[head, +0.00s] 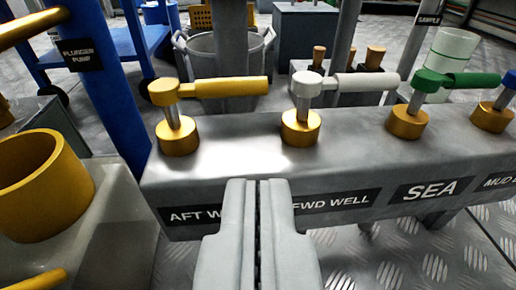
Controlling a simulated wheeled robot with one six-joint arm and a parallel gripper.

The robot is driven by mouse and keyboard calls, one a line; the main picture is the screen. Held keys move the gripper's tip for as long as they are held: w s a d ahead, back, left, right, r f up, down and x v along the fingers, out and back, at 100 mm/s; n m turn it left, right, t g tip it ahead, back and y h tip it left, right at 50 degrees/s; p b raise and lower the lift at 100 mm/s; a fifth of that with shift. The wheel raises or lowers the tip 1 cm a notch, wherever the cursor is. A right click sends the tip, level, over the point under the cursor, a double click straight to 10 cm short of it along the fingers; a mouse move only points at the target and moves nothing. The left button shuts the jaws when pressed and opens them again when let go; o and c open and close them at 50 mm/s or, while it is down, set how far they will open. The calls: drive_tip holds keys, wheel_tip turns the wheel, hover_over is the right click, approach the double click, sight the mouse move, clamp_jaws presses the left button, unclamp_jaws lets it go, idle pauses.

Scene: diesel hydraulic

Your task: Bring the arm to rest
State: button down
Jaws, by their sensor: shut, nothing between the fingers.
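My gripper (257,184) is shut and empty, with its two grey fingers side by side at the bottom middle of the view. Its tips are in front of a grey manifold block (345,150) and hide part of the labels "AFT W..." and "FWD WELL". I cannot tell whether the tips touch the block. Of my arm, only the gripper shows.
Valves with yellow (222,88), white (352,82) and green (470,80) levers stand on the block; a blue one is cut off at right. A blue post (105,90) and brass cup (42,185) are at left. A bucket (222,50) stands behind.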

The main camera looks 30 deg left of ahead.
drive_tip(key=w+r+h, duration=0.1)
drive_tip(key=w+r, duration=0.1)
drive_tip(key=r, duration=0.5)
drive_tip(key=w+r+h, duration=0.1)
drive_tip(key=w+r, duration=0.2)
drive_tip(key=r, duration=0.3)
drive_tip(key=s+a+r+m+t+h, duration=0.1)
drive_tip(key=s+r+h, duration=0.1)
drive_tip(key=r, duration=1.6)
drive_tip(key=s+a+r+t+h, duration=0.1)
drive_tip(key=s+r+h, duration=0.15)
drive_tip(key=r, duration=1.65)
drive_tip(key=s+a+r+m+t+h, duration=0.1)
drive_tip(key=s+a+r+m+h, duration=0.2)
drive_tip(key=s+r, duration=1.5)
drive_tip(key=s+a+r, duration=0.1)
drive_tip(key=s+r, duration=0.2)
drive_tip(key=s, duration=0.3)
drive_tip(key=s+a+r+m+y, duration=0.1)
drive_tip(key=s+a+r, duration=0.1)
drive_tip(key=s, duration=0.5)
drive_tip(key=s+a+r+m, duration=0.1)
drive_tip(key=s+r, duration=0.2)
drive_tip(key=s, duration=0.4)
drive_tip(key=shift+a+r+t+y, duration=0.35)
drive_tip(key=shift+t, duration=0.05)
